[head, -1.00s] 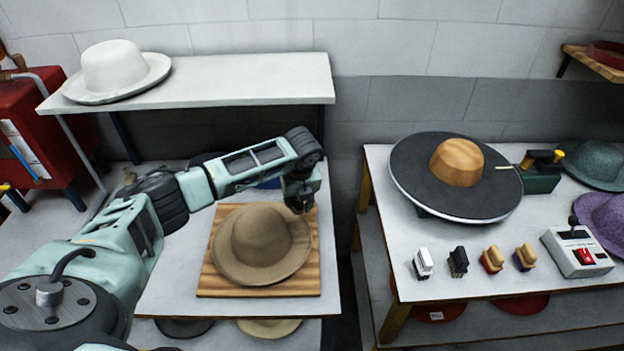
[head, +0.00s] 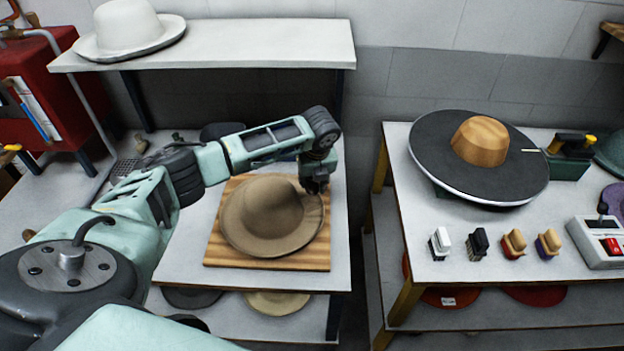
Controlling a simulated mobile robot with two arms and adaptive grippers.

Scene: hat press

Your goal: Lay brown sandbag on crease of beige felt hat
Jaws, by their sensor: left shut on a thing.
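The beige felt hat (head: 268,218), brownish in this light, lies crown up on a wooden board on the middle table. My left gripper (head: 316,185) reaches over from behind and points down at the right rear edge of its brim. It is shut, apparently on that brim edge; the fingertips are small and dark, so the contact is hard to see. The crease on the crown is not clear from here. I see no brown sandbag. My right gripper is out of view.
The wooden board (head: 225,256) is on a white table (head: 180,272). A white shelf (head: 250,42) with a white hat (head: 128,32) stands behind. At right, another table (head: 408,150) holds a wide black hat (head: 440,140), small brushes and a control box (head: 595,240).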

